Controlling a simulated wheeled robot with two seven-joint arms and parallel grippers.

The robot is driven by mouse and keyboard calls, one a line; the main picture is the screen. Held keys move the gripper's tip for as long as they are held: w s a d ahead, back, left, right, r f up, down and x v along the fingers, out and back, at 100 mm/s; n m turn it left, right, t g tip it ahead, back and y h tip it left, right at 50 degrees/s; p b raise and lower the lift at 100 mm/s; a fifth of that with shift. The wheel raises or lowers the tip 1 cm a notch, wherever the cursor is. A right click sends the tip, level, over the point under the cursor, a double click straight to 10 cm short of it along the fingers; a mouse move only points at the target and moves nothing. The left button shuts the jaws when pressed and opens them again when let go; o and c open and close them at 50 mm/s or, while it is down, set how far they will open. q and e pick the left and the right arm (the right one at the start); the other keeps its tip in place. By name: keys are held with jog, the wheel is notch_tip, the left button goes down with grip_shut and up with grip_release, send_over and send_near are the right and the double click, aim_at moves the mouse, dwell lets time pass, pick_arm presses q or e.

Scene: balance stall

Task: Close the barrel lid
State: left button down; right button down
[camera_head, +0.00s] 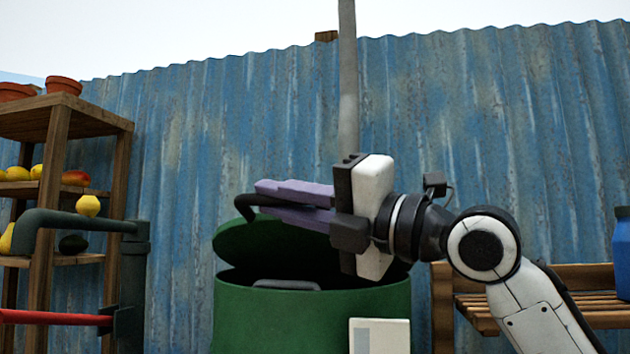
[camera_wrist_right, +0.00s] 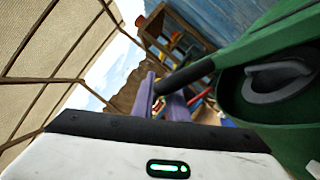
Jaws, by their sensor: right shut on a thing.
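A green barrel (camera_head: 270,325) stands at the bottom centre of the head view. Its round green lid (camera_head: 275,250) is tilted, partly open, with a dark gap at the front. A black curved handle (camera_head: 245,202) rises from the lid's left side; it also shows in the right wrist view (camera_wrist_right: 188,75). My right gripper (camera_head: 264,197) reaches in from the right, its purple fingers shut on the handle. In the wrist view the handle passes between the fingers (camera_wrist_right: 158,92). A grey rounded piece (camera_head: 286,285) shows inside the opening. My left gripper is not in view.
A wooden shelf (camera_head: 122,200) with fruit and pots stands left. A dark green pipe (camera_head: 80,220) and a red bar (camera_head: 55,318) are in front of it. A wooden bench (camera_head: 560,280) and blue container (camera_head: 622,255) stand right. A blue corrugated wall (camera_head: 220,130) is behind.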

notch_tip(320, 180, down, 11)
jog(key=s+n+y+b, duration=0.1)
jog(key=s+n+b, duration=0.1)
jog(key=n+b, duration=0.2)
jog(key=shift+a+f+g+y, duration=0.2)
jog(key=shift+a+g+y, duration=0.1)
jog(key=shift+y, duration=0.1)
jog(key=shift+f, duration=0.1)
jog(key=c, duration=1.7)
grip_release()
jog(key=shift+d, duration=0.1)
jog(key=shift+c, duration=0.2)
jog(key=v, duration=1)
jog(key=shift+s+d, duration=0.1)
jog(key=shift+d, duration=0.05)
